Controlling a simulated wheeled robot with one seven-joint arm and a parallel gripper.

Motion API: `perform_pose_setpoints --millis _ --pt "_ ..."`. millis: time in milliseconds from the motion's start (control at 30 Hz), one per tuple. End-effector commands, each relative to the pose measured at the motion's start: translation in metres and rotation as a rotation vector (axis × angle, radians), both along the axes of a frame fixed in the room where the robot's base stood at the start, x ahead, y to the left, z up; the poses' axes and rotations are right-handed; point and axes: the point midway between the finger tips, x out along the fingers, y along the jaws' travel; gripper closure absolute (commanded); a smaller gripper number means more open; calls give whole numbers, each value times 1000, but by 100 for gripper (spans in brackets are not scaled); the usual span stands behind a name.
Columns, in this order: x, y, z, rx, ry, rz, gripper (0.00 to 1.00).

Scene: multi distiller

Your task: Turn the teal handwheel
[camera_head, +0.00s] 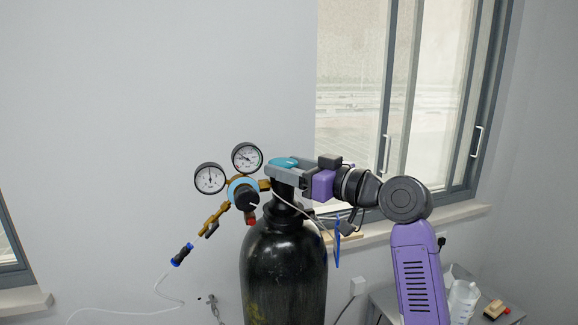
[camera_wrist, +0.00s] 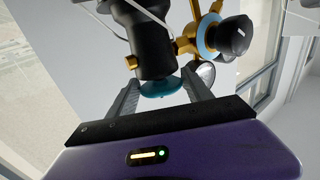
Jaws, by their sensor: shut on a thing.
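The teal handwheel (camera_head: 285,162) sits on top of the black gas cylinder (camera_head: 284,270). It also shows in the wrist view (camera_wrist: 160,87), between the two grey fingers. My gripper (camera_head: 284,172) reaches in from the right at the height of the handwheel. Its fingers (camera_wrist: 160,92) lie on either side of the handwheel and are shut on it. In the head view the near finger hides part of the handwheel's side and the valve neck below it.
A brass regulator with a light-blue ring (camera_head: 235,187) and two round gauges (camera_head: 209,178) (camera_head: 247,157) sits close to the left of the handwheel. A thin hose (camera_head: 165,285) hangs at lower left. A window (camera_head: 350,95) and its sill (camera_head: 455,213) are behind. A side table with bottles (camera_head: 463,300) stands at lower right.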

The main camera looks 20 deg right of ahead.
Motion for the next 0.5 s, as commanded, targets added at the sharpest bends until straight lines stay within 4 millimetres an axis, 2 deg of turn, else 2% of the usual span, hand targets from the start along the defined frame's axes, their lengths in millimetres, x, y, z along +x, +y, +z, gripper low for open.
perform_pose_setpoints --millis 500 --pt "-3 8 3 0 1 -361 82"
